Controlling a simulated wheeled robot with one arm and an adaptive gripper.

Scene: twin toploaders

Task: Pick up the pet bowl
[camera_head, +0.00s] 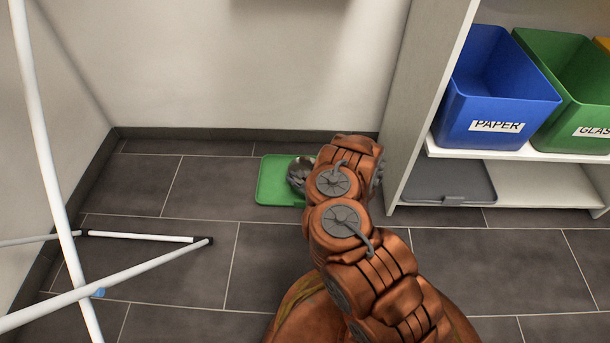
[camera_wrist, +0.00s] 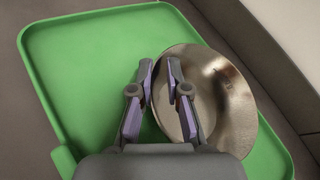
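The pet bowl (camera_wrist: 228,95) is a shiny metal bowl resting on a green tray (camera_wrist: 85,70) on the floor. My gripper (camera_wrist: 160,72) is over the bowl's left edge in the wrist view. One finger is over the inside of the bowl and the other is outside its rim. A gap shows between the two fingertips, with the rim passing between or beneath them; contact is not clear. In the head view the green tray (camera_head: 272,185) is near the back wall, and my arm hides most of the bowl and the gripper.
A shelf unit to the right holds a blue PAPER bin (camera_head: 495,95) and a green GLASS bin (camera_head: 570,85). A grey lid or tray (camera_head: 450,182) lies beneath it. A white tubular rack (camera_head: 60,190) stands at left.

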